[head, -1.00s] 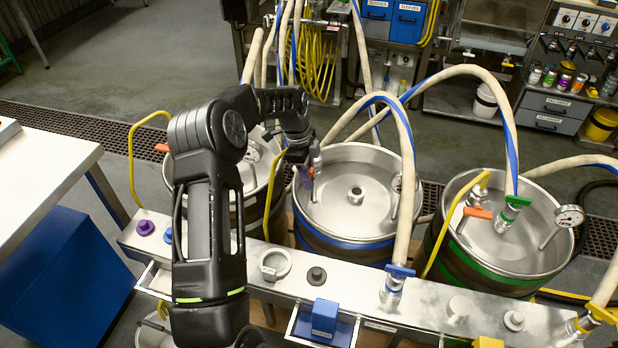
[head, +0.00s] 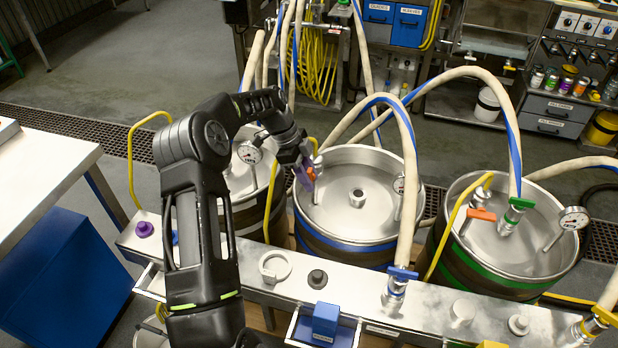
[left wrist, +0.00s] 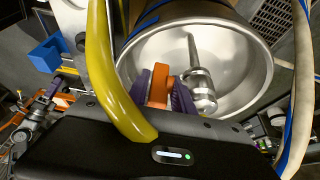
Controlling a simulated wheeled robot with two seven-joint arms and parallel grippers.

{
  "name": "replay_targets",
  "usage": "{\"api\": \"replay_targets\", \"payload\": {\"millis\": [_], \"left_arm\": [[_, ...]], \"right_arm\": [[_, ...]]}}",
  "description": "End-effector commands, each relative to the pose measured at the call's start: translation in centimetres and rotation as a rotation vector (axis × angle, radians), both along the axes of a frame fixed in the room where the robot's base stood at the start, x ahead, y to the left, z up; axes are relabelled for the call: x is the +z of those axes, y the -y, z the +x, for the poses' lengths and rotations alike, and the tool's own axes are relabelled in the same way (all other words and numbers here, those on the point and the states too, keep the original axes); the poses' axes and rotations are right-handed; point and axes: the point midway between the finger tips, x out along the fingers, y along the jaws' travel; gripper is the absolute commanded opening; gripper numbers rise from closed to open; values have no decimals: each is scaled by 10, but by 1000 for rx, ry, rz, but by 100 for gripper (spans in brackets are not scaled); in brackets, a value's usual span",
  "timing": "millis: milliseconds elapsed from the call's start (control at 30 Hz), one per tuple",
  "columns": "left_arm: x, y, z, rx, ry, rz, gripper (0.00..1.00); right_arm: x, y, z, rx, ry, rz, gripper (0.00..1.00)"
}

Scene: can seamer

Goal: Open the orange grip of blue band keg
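The blue band keg (head: 346,241) stands in the middle of the head view behind the steel bench, with a blue stripe round its side.
The green band keg (head: 490,273) stands to the right, with its own orange grip (head: 481,214). Another keg (head: 240,185) is at the left behind my arm. Cream hoses (head: 408,150) arch over the kegs. A yellow tube (left wrist: 108,75) crosses close before the left wrist camera.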

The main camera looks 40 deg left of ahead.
Motion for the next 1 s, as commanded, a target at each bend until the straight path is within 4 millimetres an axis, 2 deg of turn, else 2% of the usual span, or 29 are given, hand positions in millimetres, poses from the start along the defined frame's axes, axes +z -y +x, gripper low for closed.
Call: {"api": "replay_targets", "payload": {"millis": [367, 800, 1000], "left_arm": [[4, -2, -1, 0, -1, 2, 31], [62, -26, -9, 1, 1, 2, 31], [72, -29, -10, 0, -1, 1, 31]], "right_arm": [[-1, 0, 0, 0, 0, 0, 36], [-10, 0, 0, 0, 1, 0, 36], [-10, 0, 0, 0, 1, 0, 36]]}}
